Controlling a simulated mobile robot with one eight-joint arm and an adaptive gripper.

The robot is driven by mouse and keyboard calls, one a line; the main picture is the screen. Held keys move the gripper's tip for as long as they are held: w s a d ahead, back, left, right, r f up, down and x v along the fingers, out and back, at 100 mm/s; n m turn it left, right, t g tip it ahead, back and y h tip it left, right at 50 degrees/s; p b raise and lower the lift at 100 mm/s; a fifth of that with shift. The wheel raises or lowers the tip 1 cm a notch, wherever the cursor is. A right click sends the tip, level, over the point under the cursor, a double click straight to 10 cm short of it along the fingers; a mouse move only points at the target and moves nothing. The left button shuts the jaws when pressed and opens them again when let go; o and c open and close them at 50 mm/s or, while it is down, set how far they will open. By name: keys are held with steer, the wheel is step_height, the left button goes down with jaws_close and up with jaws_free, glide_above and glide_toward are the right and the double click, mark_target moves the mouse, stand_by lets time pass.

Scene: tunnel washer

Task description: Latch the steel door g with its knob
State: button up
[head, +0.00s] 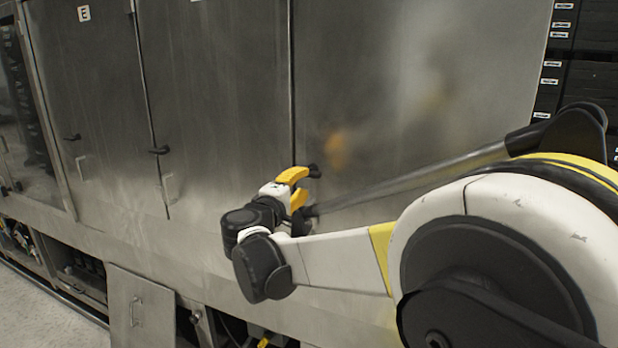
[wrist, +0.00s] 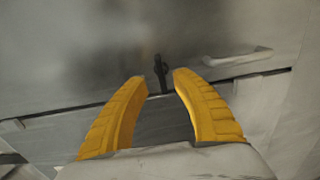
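The large steel door (head: 400,90), which I take to be door g, fills the centre right of the head view; its letter is not visible. In the wrist view its black knob (wrist: 160,73) sits by the dark door seam, its bar roughly crosswise to the seam. My gripper (head: 309,191) is at the door's left edge. In the wrist view the yellow fingers (wrist: 160,76) are open, with the knob framed between their tips. The gap in depth and any contact cannot be told. A black piece at the fingers in the head view may be the knob or a fingertip.
A pale handle (wrist: 238,57) is on the door, right of the knob in the wrist view. Left in the head view, the door marked E (head: 85,100) and its neighbour (head: 215,100) have black knobs. A lower panel (head: 140,305) stands out below.

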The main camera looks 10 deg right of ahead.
steer(key=v, duration=0.5)
steer(key=shift+s+a, duration=0.1)
steer(key=shift+s, duration=0.05)
steer(key=s+d+f+m+g+y+b, duration=0.3)
steer(key=s+d+f+m+g+b, duration=0.2)
steer(key=s+d+f+b, duration=0.55)
steer(key=s+a+f+m+g+y+b, duration=0.1)
steer(key=s+a+f+m+y+b, duration=0.1)
steer(key=s+f, duration=0.8)
steer(key=s+a+f+m+g+y+b, duration=0.1)
steer(key=s+f+y, duration=0.4)
steer(key=s+f, duration=0.6)
step_height(320, 180, down, 3)
steer(key=a+m+b, duration=0.1)
steer(key=m+b, duration=0.1)
steer(key=shift+r+m+y, duration=0.2)
steer(key=shift+m+y, duration=0.1)
steer(key=shift+a, duration=0.1)
